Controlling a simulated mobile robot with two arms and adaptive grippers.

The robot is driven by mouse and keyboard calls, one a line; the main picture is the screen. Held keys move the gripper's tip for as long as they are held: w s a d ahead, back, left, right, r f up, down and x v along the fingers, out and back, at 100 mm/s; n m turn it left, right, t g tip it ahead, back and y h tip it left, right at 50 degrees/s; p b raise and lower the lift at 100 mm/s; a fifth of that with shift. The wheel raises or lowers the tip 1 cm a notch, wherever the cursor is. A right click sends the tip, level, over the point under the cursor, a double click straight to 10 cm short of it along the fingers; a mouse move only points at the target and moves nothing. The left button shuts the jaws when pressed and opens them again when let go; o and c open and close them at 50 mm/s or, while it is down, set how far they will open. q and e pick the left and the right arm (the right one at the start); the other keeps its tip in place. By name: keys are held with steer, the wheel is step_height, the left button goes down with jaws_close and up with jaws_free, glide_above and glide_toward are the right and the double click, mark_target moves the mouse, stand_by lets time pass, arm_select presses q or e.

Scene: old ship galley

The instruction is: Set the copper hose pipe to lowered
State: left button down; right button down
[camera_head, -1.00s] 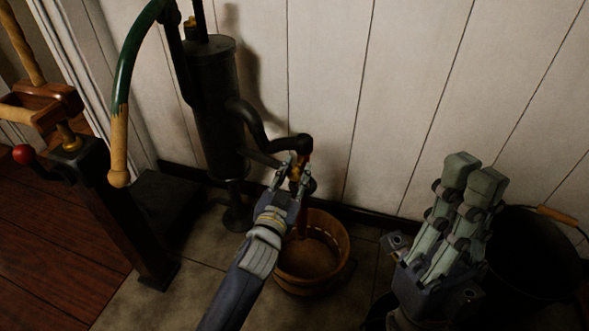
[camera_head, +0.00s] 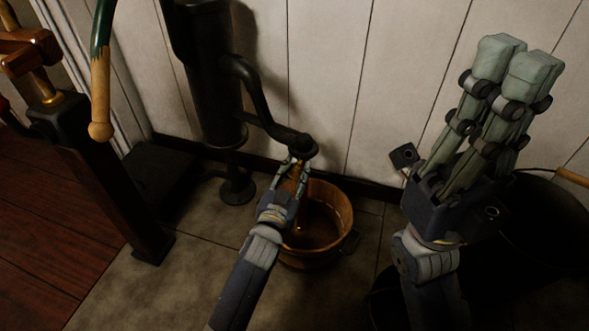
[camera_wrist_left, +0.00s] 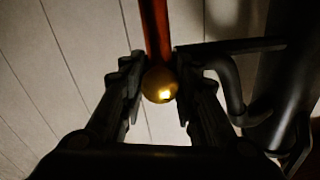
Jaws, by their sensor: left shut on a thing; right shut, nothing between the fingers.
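In the left wrist view the pipe (camera_wrist_left: 155,30) is reddish and ends in a shiny brass ball (camera_wrist_left: 160,85) between my fingers. My left gripper (camera_head: 298,168) is shut on the pipe just under the spout; its fingers partly hide the joint. My right gripper (camera_head: 505,50) is shut and empty, raised at the right, well away from the pipe.
The wooden bucket (camera_head: 340,205) stands on the floor under the spout. The black pump body (camera_head: 205,90) stands against the white plank wall. A dark bucket (camera_head: 535,235) is behind my right arm. A dark post (camera_head: 115,190) stands at left.

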arm_select(q)
steer(key=shift+f, duration=0.3)
steer(key=c, duration=1.2)
jaws_free()
steer(key=shift+r, duration=0.1)
steer(key=shift+s, duration=0.1)
steer(key=v, duration=1.2)
